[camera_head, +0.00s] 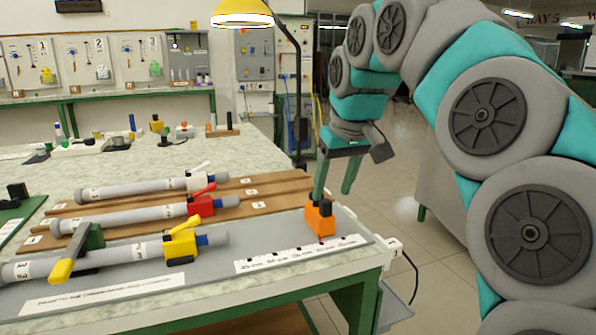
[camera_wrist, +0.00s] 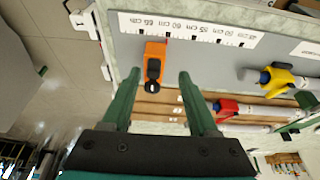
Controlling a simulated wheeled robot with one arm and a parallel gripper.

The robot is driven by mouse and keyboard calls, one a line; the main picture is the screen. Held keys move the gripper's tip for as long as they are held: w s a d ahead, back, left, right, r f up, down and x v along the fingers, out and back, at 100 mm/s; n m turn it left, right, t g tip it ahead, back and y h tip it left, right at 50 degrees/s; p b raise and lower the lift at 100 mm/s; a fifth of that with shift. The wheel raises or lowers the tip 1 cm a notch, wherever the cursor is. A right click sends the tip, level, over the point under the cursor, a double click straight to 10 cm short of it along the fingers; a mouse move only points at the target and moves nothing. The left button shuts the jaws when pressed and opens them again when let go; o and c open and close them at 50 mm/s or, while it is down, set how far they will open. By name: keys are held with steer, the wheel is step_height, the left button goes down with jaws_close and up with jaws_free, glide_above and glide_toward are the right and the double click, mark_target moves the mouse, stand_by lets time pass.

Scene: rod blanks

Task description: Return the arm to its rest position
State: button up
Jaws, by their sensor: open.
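My gripper (camera_head: 333,194) hangs pointing down at the right end of the bench, its two green fingers apart with nothing between them. It also shows in the wrist view (camera_wrist: 158,78). An orange block with a black top (camera_head: 320,218) stands on the grey board near the bench's right edge. In the wrist view the orange block (camera_wrist: 153,60) lies beyond the fingertips, roughly between them in the picture. In the head view one finger overlaps the block's upper edge; I cannot tell the exact gap. My arm arches down from the right.
Grey rods with white (camera_head: 200,180), red (camera_head: 201,204) and yellow (camera_head: 181,243) clamps lie on the bench at left. A ruler strip (camera_head: 300,254) lies in front of the block. A lamp (camera_head: 242,14) stands behind. Open floor (camera_head: 400,215) lies right of the bench.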

steer(key=s+d+f+m+g, duration=0.1)
steer(key=s+f+g, duration=0.2)
steer(key=s+f, duration=1.1)
steer(key=s+d+f+m+g+h, duration=0.1)
steer(key=s+d+f+m+g, duration=0.1)
steer(key=s+f, duration=1.1)
steer(key=s, duration=0.6)
steer(key=shift+s+d+f+g, duration=0.3)
steer(key=shift+f+g, duration=0.1)
steer(key=shift+o, duration=0.4)
